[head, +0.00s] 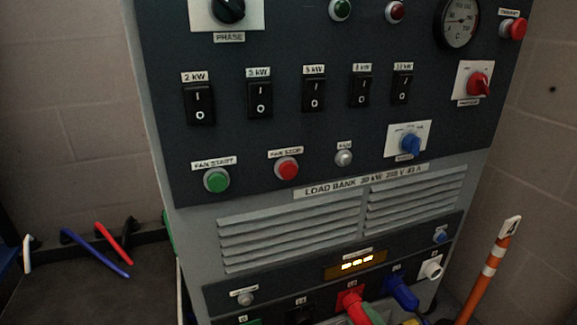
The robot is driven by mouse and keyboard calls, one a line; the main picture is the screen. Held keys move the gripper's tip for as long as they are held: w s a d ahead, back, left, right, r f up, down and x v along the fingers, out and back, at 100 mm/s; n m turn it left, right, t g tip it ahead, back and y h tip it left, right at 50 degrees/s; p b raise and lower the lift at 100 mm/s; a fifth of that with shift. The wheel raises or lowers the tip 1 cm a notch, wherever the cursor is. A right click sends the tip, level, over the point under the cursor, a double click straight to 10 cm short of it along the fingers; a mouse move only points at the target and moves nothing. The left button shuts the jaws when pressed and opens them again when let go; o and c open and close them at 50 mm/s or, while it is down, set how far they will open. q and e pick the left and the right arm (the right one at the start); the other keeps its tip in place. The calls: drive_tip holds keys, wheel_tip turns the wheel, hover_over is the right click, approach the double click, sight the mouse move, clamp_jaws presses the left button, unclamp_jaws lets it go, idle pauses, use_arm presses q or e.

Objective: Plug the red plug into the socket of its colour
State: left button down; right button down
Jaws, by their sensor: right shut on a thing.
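The load bank cabinet (180,195) fills the middle of the head view, with a row of coloured sockets low on its front, cut by the bottom edge. A red piece (352,302) shows in this row; the red plug and the red socket run together here, and I cannot tell whether the plug is seated. My right gripper (374,315) is at the bottom edge, mostly out of frame, shut on the red plug. Its fingers are hardly visible. My left gripper is not in view.
A blue piece (402,292) and a white one (432,268) sit right of the red one. A black one (300,314) is left of it. An orange-and-white post (484,280) stands at right. Blue (98,253) and red (114,243) leads lie at left.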

drive_tip(key=shift+w+a+r+m, duration=0.15)
drive_tip(key=shift+r+m, duration=0.05)
drive_tip(key=shift+m, duration=0.45)
drive_tip(key=shift+w+a+r+m, duration=0.1)
drive_tip(key=shift+w+r+m, duration=0.1)
drive_tip(key=shift+m, duration=0.45)
drive_tip(key=c, duration=0.8)
unclamp_jaws()
drive_tip(key=shift+o, duration=0.2)
drive_tip(key=shift+s, duration=0.15)
drive_tip(key=shift+s+d+f+p, duration=0.1)
drive_tip(key=shift+s+p, duration=0.45)
drive_tip(key=shift+d+p+v, duration=0.2)
drive_tip(key=shift+p+v, duration=0.5)
drive_tip(key=shift+v, duration=1.2)
drive_tip(key=shift+f, duration=0.2)
drive_tip(key=p+v, duration=0.2)
drive_tip(key=v, duration=0.5)
drive_tip(key=shift+s, duration=0.35)
drive_tip(key=shift+d, duration=0.15)
